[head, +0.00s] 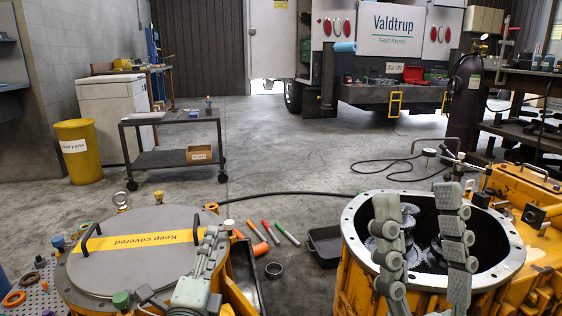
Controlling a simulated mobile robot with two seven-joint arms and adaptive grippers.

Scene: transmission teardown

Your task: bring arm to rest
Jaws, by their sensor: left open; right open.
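My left gripper (183,265) is low at the left, in front of and over the near right part of a round grey lid (125,265) with a yellow "Keep covered" band. It is open, and I see nothing between its fingers; its lower part is cut off by the bottom edge. My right gripper (417,200) is open, with two segmented fingers pointing up and well apart. They stand in front of the open round housing (512,255) and hide part of its rim and the gears (408,232) inside. I cannot tell whether they touch the rim.
Several markers (270,232) and a black tray (322,243) lie between the two round units. A black ring (274,270) is near them. A grey cart (170,118), a yellow bin (78,150) and a gas cylinder (465,100) stand farther back. The middle floor is mostly clear.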

